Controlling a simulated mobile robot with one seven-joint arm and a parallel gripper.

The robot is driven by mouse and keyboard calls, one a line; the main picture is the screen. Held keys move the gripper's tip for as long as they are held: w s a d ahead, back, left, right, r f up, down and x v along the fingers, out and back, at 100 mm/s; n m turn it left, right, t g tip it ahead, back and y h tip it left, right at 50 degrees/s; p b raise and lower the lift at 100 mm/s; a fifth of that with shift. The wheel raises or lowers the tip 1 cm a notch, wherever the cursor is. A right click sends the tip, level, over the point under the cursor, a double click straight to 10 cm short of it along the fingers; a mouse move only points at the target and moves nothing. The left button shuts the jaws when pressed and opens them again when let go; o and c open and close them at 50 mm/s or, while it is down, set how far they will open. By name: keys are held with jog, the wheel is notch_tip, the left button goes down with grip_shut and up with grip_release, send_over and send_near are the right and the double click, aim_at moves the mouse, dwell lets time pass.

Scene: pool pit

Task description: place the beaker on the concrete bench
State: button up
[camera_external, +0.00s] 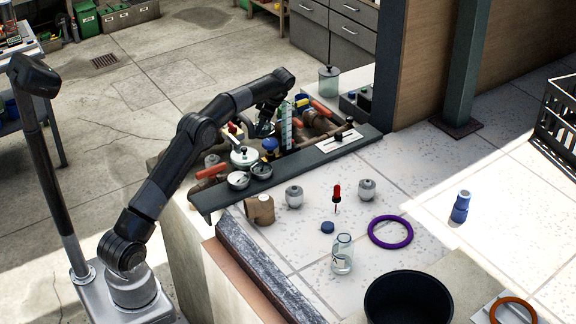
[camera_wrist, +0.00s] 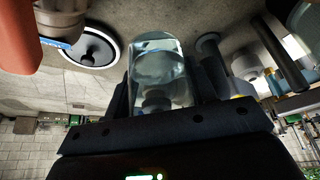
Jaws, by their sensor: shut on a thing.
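My gripper (camera_external: 263,128) hangs over the equipment-filled pit in the external view, pointing down. In the wrist view, a clear glass vessel, which looks like the beaker (camera_wrist: 160,72), sits between the dark fingers of my gripper (camera_wrist: 162,88), which is shut on it. The beaker is hard to make out in the external view, hidden by my gripper and the clutter. A pale speckled top (camera_external: 430,190) spreads right of the pit, with a plain concrete side (camera_external: 190,235) at its left; I cannot tell which surface is the concrete bench.
Pipes, gauges (camera_external: 238,180) and a graduated strip (camera_external: 286,128) crowd around my gripper. On the pale top stand a glass flask (camera_external: 342,258), a purple ring (camera_external: 390,232), a blue bottle (camera_external: 460,207) and a black bucket (camera_external: 408,298). Clear room lies right of the purple ring.

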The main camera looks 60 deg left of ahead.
notch_tip(320, 180, down, 7)
jog(key=shift+f, duration=0.15)
jog(key=shift+f, duration=0.15)
jog(key=o, duration=1.1)
jog(key=r, duration=1)
jog(key=shift+w+d, duration=0.4)
jog(key=shift+r, duration=0.1)
